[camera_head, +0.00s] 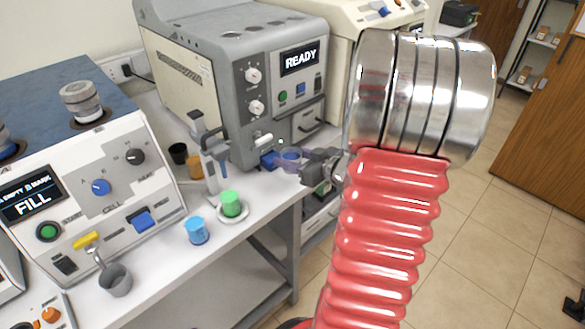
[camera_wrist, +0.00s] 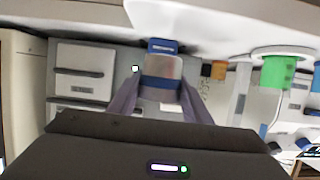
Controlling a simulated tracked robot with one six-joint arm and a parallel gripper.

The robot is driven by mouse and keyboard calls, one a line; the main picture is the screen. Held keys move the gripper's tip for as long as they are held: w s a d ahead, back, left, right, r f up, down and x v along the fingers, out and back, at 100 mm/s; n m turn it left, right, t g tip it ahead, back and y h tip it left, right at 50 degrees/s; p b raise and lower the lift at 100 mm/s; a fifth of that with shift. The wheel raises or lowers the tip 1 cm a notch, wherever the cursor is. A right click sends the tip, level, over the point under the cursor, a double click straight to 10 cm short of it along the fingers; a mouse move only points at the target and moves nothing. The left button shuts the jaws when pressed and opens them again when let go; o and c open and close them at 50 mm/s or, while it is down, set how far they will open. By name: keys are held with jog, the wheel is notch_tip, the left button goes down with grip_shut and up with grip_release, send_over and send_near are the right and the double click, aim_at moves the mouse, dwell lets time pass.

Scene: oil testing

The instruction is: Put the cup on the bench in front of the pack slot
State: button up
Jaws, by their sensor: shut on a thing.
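My gripper (camera_head: 308,168) is shut on a small bluish, see-through cup (camera_head: 290,157) at the front edge of the bench (camera_head: 262,196), before the grey machine whose screen reads READY. In the wrist view, the fingers of my gripper (camera_wrist: 160,100) close on the cup (camera_wrist: 163,68) from both sides. A blue piece (camera_head: 268,160) sits just left of the cup, close to the machine; a blue block with a pale label (camera_wrist: 160,46) shows beyond the cup in the wrist view. I cannot tell whether the cup touches the bench. The pack slot is not clearly visible.
A green cup (camera_head: 231,203) stands on a white saucer, with a blue cup (camera_head: 197,231) nearer. A grey stand (camera_head: 212,160), an orange-brown cup (camera_head: 195,166) and a black cup (camera_head: 178,153) are left of the machine.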

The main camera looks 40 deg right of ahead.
jog(key=shift+f, duration=2)
jog(key=shift+f, duration=0.1)
jog(key=o, duration=1.2)
jog(key=shift+c, duration=0.2)
jog(key=shift+s, duration=0.2)
jog(key=v, duration=1.1)
jog(key=shift+s+r, duration=0.25)
jog(key=shift+s, duration=0.05)
